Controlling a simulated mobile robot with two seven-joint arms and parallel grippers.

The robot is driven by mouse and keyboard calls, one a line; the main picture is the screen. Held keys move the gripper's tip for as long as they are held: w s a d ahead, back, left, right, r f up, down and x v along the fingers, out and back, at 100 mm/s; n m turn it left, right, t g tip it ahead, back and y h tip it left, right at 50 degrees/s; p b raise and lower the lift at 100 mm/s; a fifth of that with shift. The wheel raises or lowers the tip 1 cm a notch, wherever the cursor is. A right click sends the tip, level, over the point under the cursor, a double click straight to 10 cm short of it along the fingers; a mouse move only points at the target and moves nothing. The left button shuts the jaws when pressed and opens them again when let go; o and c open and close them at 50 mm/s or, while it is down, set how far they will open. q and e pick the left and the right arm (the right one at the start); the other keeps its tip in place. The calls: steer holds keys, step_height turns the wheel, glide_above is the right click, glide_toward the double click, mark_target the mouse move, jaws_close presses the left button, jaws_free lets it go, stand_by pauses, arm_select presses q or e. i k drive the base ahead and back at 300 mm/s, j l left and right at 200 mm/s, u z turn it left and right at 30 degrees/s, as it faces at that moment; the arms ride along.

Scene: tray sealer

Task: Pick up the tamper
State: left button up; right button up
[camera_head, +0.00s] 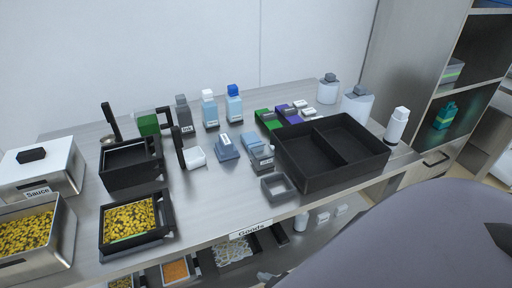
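I cannot tell for certain which item is the tamper. A blue-grey block with a narrower raised top (227,148) stands near the middle of the metal table. Just left of it is a white cup-like piece with an upright black handle (193,156), also on the table. Both stand free, and nothing holds them. Neither of my grippers shows in the head view.
The metal table (215,210) carries a black two-part tray (333,179) at right, a small grey frame (279,189) before it, bottles behind, and food-filled trays (129,218) at left. A large grey-purple shape covers the lower right. Some table is clear in front of the middle.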

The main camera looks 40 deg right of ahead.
mark_target(225, 149)
steer(key=j+z, duration=0.2)
steer(key=z, duration=0.8)
